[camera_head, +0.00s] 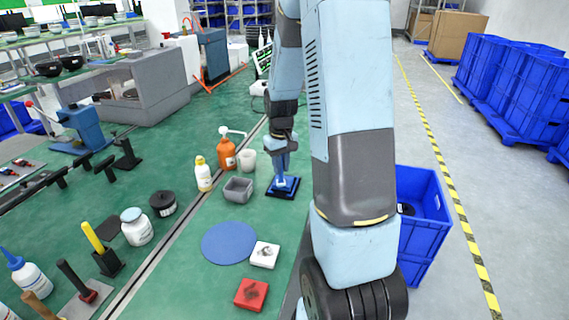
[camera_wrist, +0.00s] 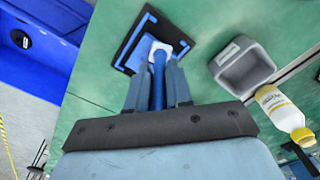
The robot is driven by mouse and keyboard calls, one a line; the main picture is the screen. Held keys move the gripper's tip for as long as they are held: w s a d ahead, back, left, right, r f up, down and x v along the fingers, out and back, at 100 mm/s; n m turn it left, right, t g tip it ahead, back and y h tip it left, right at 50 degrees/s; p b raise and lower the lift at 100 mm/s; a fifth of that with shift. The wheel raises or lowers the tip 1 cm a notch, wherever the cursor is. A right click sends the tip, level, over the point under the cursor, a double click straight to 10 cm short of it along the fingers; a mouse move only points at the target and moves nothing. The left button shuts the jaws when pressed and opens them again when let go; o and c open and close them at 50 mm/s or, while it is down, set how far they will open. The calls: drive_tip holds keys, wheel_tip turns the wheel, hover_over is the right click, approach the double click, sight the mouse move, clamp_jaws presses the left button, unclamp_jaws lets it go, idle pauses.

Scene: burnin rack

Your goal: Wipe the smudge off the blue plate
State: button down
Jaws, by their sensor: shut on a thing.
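My gripper (camera_wrist: 159,72) is shut on the blue handle of a wiping tool with a white head (camera_wrist: 160,47).
A grey open box (camera_head: 238,190), a yellow-capped bottle (camera_head: 203,174) and an orange pump bottle (camera_head: 227,154) stand left of the plate. A blue bin (camera_head: 424,213) stands right.

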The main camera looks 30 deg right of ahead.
drive_tip(key=shift+s+a+r, duration=0.1)
drive_tip(key=shift+s+a, duration=0.15)
drive_tip(key=shift+a, duration=0.05)
drive_tip(key=shift+r, duration=3.9)
